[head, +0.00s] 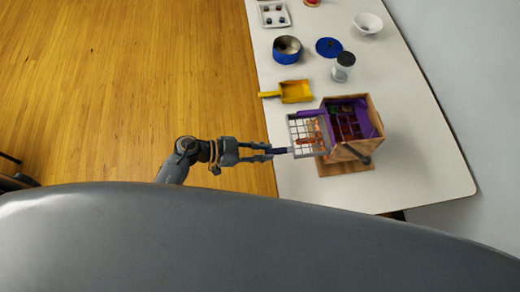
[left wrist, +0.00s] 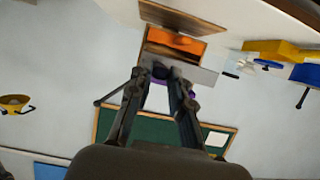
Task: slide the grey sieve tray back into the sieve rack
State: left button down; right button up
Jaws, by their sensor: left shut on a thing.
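The grey sieve tray (head: 291,128) has a white-looking mesh and sticks out of the left side of the wooden sieve rack (head: 352,154). An orange-red piece shows at its mesh. My left gripper (head: 280,151) is shut on the tray's handle at its outer left end. The tray's right part is hidden in the rack. In the left wrist view, my fingers (left wrist: 168,76) close at the tray's grey front (left wrist: 203,75), and an orange tray (left wrist: 175,41) shows in the rack. My right gripper is not in view.
A purple part (head: 312,112) sticks out beside the grey tray. A yellow scoop (head: 296,91), a jar (head: 343,68), a blue pot (head: 287,50), a blue lid (head: 329,47) and a white bowl (head: 367,23) stand farther back. The white table (head: 425,165) is clear right of the rack.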

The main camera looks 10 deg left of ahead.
aim_at(285, 150)
pick_arm(q)
jog(key=shift+w+d+p, duration=0.2)
jog(key=shift+d, duration=0.45)
jog(key=shift+w+d+p, duration=0.2)
jog(key=shift+d, duration=0.4)
jog(key=shift+d, duration=0.15)
jog(key=shift+w+d+p, duration=0.1)
jog(key=shift+d+p, duration=0.1)
jog(key=shift+p, duration=0.1)
jog(key=shift+w+d+p, duration=0.15)
jog(key=shift+w+d, duration=0.1)
jog(key=shift+d, duration=0.35)
jog(key=shift+w+d+p, duration=0.15)
jog(key=shift+w+d, duration=0.05)
jog(key=shift+d, duration=0.5)
